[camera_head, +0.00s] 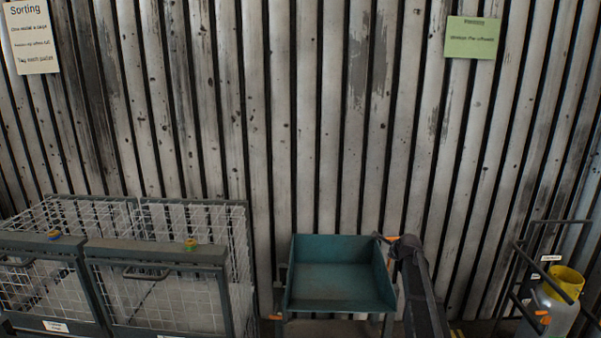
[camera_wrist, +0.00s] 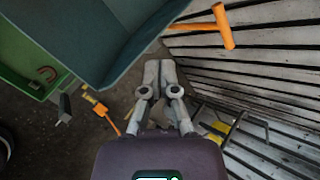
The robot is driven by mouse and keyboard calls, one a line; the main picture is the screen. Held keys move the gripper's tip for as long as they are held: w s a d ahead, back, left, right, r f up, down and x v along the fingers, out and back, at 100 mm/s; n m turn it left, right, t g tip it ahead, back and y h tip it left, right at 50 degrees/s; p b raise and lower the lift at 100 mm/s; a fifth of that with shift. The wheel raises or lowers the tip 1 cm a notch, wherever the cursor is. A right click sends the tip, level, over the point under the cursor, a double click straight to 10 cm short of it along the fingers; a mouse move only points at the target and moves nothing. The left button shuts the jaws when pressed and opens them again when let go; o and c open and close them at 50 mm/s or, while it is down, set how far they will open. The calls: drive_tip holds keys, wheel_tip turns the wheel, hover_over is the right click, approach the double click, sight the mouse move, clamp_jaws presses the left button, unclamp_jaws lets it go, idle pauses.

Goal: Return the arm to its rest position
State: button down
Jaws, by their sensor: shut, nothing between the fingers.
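My gripper (camera_wrist: 161,66) shows in the wrist view with its two grey fingers together and nothing between them. It is beside the teal tray (camera_wrist: 128,62), which fills the upper left of that view. The fingers appear apart from the tray, over dark floor. In the head view the teal tray (camera_head: 340,277) stands against the wall at bottom centre. A dark arm-like shape stands just right of it; I cannot make out the gripper there.
Wire cages (camera_head: 170,300) stand at left. A cart with a yellow-topped container (camera_head: 566,280) stands at right. The wrist view shows an orange T-shaped handle (camera_wrist: 222,24), a green tray (camera_wrist: 30,75) and an orange tool (camera_wrist: 101,108). The corrugated wall (camera_head: 330,120) is close behind.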

drive_tip(key=s+a+f+n+g, duration=0.2)
drive_tip(key=s+a+n, duration=0.3)
drive_tip(key=s, duration=0.8)
drive_tip(key=s+a+f+n+g+b, duration=0.1)
drive_tip(key=s+a+f+n+g, duration=0.2)
drive_tip(key=s+n, duration=0.8)
drive_tip(key=s+a+f+n+g+b, duration=0.1)
drive_tip(key=s+a+n+g, duration=0.3)
drive_tip(key=s, duration=1.1)
drive_tip(key=a+f+n, duration=0.1)
drive_tip(key=a+n, duration=0.2)
drive_tip(key=n, duration=0.1)
drive_tip(key=shift+a+f, duration=0.2)
drive_tip(key=shift+f, duration=0.15)
